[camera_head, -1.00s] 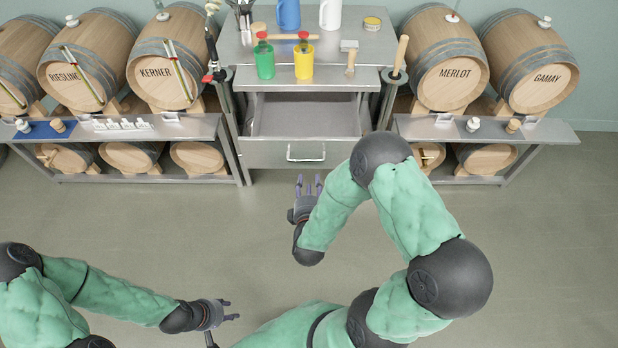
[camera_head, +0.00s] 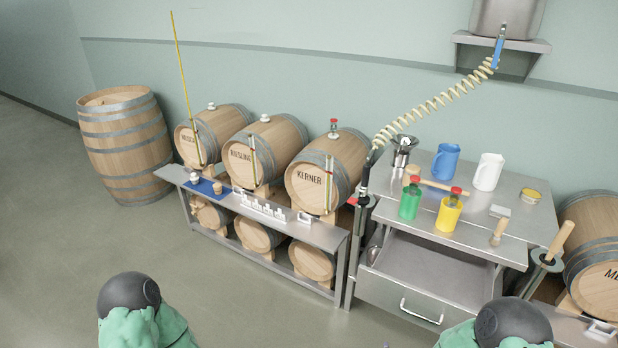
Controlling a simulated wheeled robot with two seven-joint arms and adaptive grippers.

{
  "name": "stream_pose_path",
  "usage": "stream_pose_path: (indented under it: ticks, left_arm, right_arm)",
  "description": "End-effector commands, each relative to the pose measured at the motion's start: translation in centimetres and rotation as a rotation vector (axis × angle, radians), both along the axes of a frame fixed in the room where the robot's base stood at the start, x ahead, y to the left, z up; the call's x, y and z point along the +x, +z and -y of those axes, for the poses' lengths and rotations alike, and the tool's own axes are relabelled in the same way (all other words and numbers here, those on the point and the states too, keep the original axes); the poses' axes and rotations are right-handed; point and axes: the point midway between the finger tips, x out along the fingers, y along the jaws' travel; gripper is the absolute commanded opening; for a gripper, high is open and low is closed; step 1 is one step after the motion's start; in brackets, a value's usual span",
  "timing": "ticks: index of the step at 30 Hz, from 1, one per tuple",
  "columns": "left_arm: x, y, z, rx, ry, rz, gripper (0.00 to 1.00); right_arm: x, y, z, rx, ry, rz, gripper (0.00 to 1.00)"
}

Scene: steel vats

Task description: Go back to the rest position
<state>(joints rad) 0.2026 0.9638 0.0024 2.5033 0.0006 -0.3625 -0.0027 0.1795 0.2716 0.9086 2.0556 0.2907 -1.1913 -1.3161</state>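Part of my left arm shows at the bottom left of the head view, and part of my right arm at the bottom right. Both arms are cut off by the lower edge. My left gripper is out of view. Of my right gripper at most a tiny tip shows at the bottom edge, too little to judge. Nothing is seen held. The steel drawer (camera_head: 425,300) under the workbench (camera_head: 470,222) stands open and looks empty.
Barrels marked Riesling (camera_head: 262,152) and Kerner (camera_head: 325,172) lie on a steel rack (camera_head: 320,236) at the left. An upright barrel (camera_head: 125,145) stands further left. Green (camera_head: 410,203) and yellow (camera_head: 449,213) cups and blue (camera_head: 445,161) and white (camera_head: 488,172) jugs stand on the workbench. Open floor lies at lower left.

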Motion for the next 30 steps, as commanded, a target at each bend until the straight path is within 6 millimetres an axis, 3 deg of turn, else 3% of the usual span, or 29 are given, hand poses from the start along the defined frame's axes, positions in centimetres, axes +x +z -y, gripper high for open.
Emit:
stream_pose_path:
  ticks: [3, 8, 15, 21, 30]
  left_arm:
    - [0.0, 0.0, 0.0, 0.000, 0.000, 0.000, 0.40]
    - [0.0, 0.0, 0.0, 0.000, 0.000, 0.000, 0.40]
    - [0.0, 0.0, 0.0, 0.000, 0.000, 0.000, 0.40]
    - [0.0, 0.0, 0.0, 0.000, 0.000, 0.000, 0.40]
    - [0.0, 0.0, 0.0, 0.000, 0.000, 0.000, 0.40]
  right_arm:
    - [-1.3, -3.1, -2.7, 0.249, -0.044, -0.114, 0.43]
    - [-4.2, -6.6, -6.2, 0.546, -0.159, -0.298, 0.43]
    - [-10.8, -10.1, -10.8, 0.862, -0.424, -0.622, 0.43]
    - [-15.1, -11.2, -12.8, 0.965, -0.617, -0.809, 0.43]
    - [-16.4, -11.3, -13.2, 0.984, -0.683, -0.864, 0.43]
